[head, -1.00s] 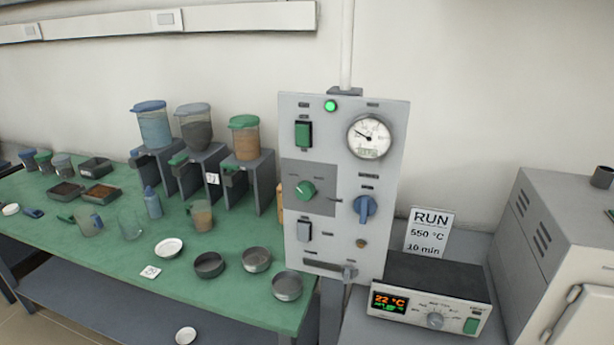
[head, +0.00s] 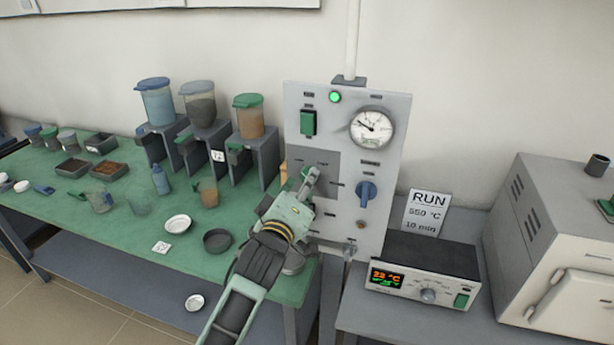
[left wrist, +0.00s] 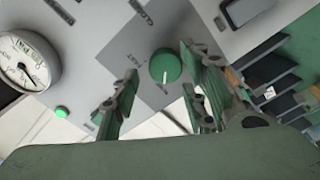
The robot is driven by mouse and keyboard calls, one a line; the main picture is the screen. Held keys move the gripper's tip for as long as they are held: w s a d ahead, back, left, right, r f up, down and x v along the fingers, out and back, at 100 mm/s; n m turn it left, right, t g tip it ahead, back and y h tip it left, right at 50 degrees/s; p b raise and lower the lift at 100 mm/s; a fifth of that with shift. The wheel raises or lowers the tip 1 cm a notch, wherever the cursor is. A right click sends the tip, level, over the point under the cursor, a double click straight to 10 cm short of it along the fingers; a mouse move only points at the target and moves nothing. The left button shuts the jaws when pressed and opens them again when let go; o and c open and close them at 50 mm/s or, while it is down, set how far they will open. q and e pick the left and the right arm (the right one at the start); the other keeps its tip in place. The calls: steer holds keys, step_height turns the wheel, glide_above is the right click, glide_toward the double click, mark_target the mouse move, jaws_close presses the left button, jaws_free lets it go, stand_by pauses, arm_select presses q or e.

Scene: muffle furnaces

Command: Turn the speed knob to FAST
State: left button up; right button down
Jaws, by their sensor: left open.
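The green round knob (left wrist: 165,66) sits on a dark grey square of the upright control panel (head: 385,100). In the left wrist view its white mark points down the picture, and a label that looks like FAST is printed to its left. My left gripper (head: 308,181) is open in front of the knob, its fingers hiding most of it in the head view. In the left wrist view the open fingers (left wrist: 160,78) are on either side of the knob; I cannot tell whether they touch it. My right gripper is not in view.
A blue knob (head: 366,194), a gauge (head: 372,127), a green switch (head: 308,122) and a lit green lamp (head: 335,97) are on the same panel. A controller box (head: 428,270) stands below right. Hoppers and dishes stand on the green bench (head: 140,235) to the left.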

arm_select(q)
steer(key=shift+x, duration=1.1)
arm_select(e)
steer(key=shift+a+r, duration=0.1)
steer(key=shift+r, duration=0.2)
arm_select(q)
steer(key=shift+c, duration=0.6)
steer(key=c, duration=0.9)
steer(key=shift+r, duration=0.1)
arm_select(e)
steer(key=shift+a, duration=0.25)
